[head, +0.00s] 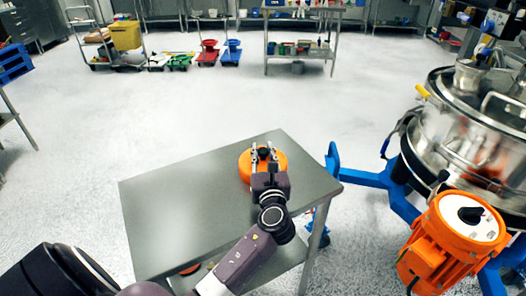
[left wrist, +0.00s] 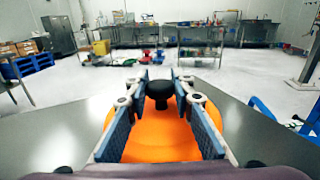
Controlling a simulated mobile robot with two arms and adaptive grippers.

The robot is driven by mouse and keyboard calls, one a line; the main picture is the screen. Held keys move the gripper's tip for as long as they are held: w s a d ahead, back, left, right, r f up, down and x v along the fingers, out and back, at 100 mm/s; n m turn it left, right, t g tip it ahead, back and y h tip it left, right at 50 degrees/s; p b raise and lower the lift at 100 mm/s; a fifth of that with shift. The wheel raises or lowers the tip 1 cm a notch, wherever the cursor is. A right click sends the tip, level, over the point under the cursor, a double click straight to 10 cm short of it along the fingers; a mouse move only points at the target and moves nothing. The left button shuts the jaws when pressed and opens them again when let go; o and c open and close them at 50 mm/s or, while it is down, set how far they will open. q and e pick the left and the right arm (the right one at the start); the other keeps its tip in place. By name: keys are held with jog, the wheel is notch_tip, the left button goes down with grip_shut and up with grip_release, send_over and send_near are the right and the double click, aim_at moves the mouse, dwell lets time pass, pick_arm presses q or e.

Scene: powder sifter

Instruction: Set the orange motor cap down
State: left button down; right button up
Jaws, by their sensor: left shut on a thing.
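The orange motor cap (head: 246,164) is a round disc with a black knob, at the far right part of the grey metal table (head: 180,205). My left gripper (head: 263,152) is above it, shut on its black knob. In the left wrist view the gripper's fingertips (left wrist: 160,84) stand on both sides of the black knob (left wrist: 159,90), with the orange disc (left wrist: 160,140) below. The cap looks level and is at or very close to the tabletop; I cannot tell if it touches. My right gripper is not in view.
The steel sifter (head: 470,140) on a blue frame (head: 375,178) stands right of the table, with an orange motor (head: 455,235) on it. The left and middle of the tabletop are clear. Shelves and carts (head: 125,38) stand far back across open floor.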

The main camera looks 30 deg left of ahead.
pick_arm(q)
jog(key=c, duration=1.8)
grip_release()
jog(key=shift+o, duration=0.6)
jog(key=v, duration=1.2)
jog(key=shift+r+b, duration=0.15)
jog(key=shift+b, duration=0.25)
